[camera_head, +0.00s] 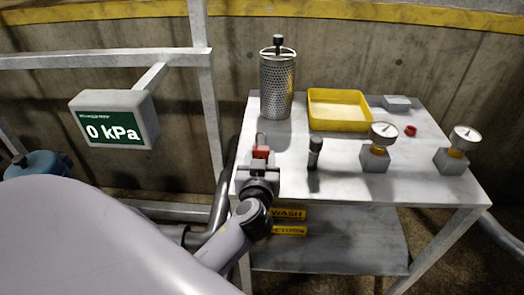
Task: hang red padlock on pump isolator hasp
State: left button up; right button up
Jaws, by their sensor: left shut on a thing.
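The red padlock (260,153) shows at the left part of the table top, its thin grey shackle pointing up. My left gripper (259,164) is shut on the padlock's body from the near side, over the table's front left edge. I cannot tell whether the padlock touches the table. The pump isolator hasp is not recognisable in this view. My right gripper is not in view.
The metal table (430,187) holds a perforated metal cylinder (277,88), a yellow tray (322,119), a small black cylinder (315,153), two gauges on blocks (375,158) and a red ring (410,131). A 0 kPa display (115,119) hangs from a rail at left.

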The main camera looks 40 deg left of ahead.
aim_at(261, 146)
pick_arm(q)
jog(key=shift+r+p, duration=1.55)
jog(key=shift+r, duration=0.75)
